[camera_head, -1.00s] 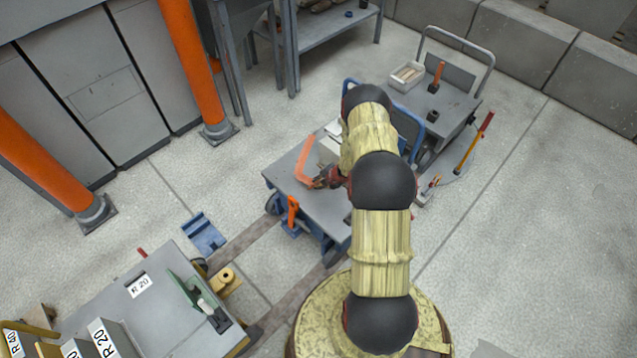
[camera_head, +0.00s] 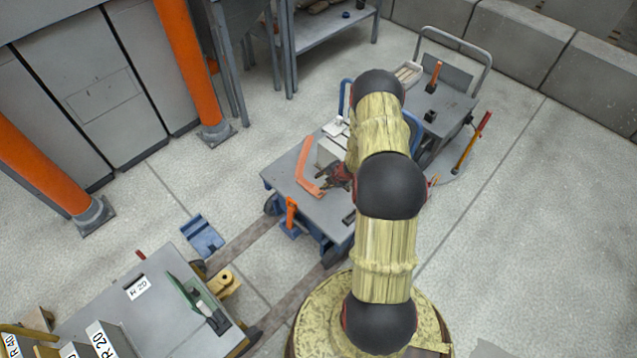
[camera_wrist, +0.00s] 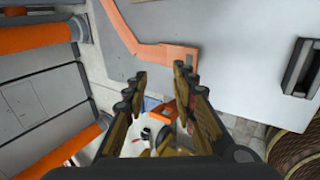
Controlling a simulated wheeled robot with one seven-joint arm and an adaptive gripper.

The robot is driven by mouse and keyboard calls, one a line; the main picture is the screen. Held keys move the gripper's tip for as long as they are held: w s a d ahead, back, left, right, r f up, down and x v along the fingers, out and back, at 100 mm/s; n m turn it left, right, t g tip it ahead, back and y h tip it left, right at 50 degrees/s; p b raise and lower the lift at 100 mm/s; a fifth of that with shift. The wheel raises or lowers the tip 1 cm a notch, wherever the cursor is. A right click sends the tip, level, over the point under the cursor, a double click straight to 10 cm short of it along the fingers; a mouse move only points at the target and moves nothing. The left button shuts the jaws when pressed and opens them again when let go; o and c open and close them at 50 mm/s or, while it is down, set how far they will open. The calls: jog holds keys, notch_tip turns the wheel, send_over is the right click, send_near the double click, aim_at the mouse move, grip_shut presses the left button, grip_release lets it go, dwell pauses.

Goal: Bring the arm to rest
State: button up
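My gripper (camera_head: 334,175) is at the end of my arm, above the grey top of the blue-framed cart (camera_head: 283,178). In the wrist view its two fingers (camera_wrist: 160,78) stand apart with nothing between them, so it is open and empty. An orange angled piece (camera_head: 305,172) lies on the cart top, just left of my gripper in the head view. The wrist view shows this piece (camera_wrist: 160,50) beyond the fingertips, apart from them. My arm hides part of the cart's right side.
A pale block (camera_head: 327,151) sits beside the orange piece. An orange clamp-like part (camera_head: 291,211) is at the cart's front edge. Another cart (camera_head: 450,105) with a tray and tools stands at the back right. A grey table (camera_head: 165,310) is at lower left. Open floor lies right.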

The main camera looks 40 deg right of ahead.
jog(key=v, duration=0.5)
jog(key=shift+s+r, duration=0.2)
jog(key=shift+r, duration=0.1)
